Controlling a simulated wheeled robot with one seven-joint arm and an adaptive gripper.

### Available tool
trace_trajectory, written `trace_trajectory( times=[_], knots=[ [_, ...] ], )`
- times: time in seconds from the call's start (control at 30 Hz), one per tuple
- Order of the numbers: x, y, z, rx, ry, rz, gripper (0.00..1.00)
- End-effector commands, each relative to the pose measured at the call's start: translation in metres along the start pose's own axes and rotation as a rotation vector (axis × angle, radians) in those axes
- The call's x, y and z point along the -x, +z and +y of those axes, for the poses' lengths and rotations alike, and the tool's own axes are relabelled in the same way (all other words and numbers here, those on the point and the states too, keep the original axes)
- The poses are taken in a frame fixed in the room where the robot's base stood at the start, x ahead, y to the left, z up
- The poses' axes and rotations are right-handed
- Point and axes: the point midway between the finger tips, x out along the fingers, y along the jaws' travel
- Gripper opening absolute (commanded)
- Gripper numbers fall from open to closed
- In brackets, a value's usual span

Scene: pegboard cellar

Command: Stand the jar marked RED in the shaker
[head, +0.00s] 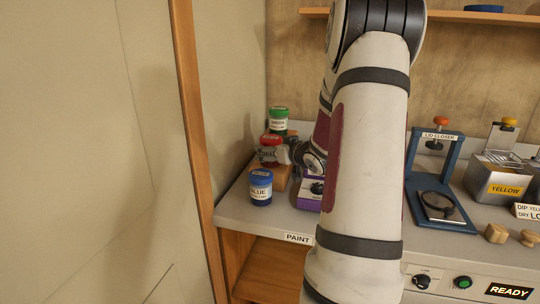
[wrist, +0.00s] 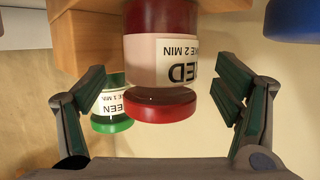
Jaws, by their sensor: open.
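The jar marked RED (head: 268,154) has a red lid and stands on a wooden block at the back left of the counter. In the wrist view, which is upside down, the RED jar (wrist: 178,65) lies between the spread fingers of my gripper (wrist: 160,97). The fingers are open, with a gap on each side of the jar. In the head view my gripper is mostly hidden behind my arm, just right of the jar. A purple box with a dial (head: 308,194) shows partly behind my arm; I cannot tell whether it is the shaker.
A green jar (head: 278,121) stands behind the RED jar, also in the wrist view (wrist: 111,105). A blue jar (head: 261,188) stands in front. A blue lid closer (head: 437,180) and a YELLOW tin (head: 502,188) are at right. A wall (head: 232,100) bounds the left.

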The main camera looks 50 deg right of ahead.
Motion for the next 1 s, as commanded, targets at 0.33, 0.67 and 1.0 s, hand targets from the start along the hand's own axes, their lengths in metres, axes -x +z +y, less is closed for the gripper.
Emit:
trace_trajectory(
  times=[0.33,0.67,1.0],
  knots=[
    [-0.002,0.000,0.000,0.000,0.000,0.000,0.66],
    [-0.002,-0.001,0.000,0.001,0.000,0.002,0.11],
    [0.001,-0.011,0.000,0.004,0.000,0.002,0.11]
  ],
)
